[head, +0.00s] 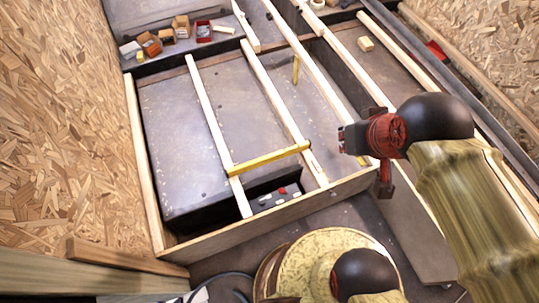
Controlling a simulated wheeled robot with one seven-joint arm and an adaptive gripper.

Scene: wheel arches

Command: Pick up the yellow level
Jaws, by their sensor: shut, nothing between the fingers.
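The yellow level (268,158) is a long, thin yellow bar. It lies across two pale wooden slats near the front of the wooden frame, its right end slightly higher in the picture. My gripper (346,139), red and dark, is to the right of the level's right end and apart from it. Its fingers look small and are shut with nothing held. Nothing covers the level in the head view.
The wooden frame (270,216) holds several long slats over grey panels. A small yellow piece (295,69) stands farther back. Small boxes (150,43) and a red bin (204,31) sit at the back left.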

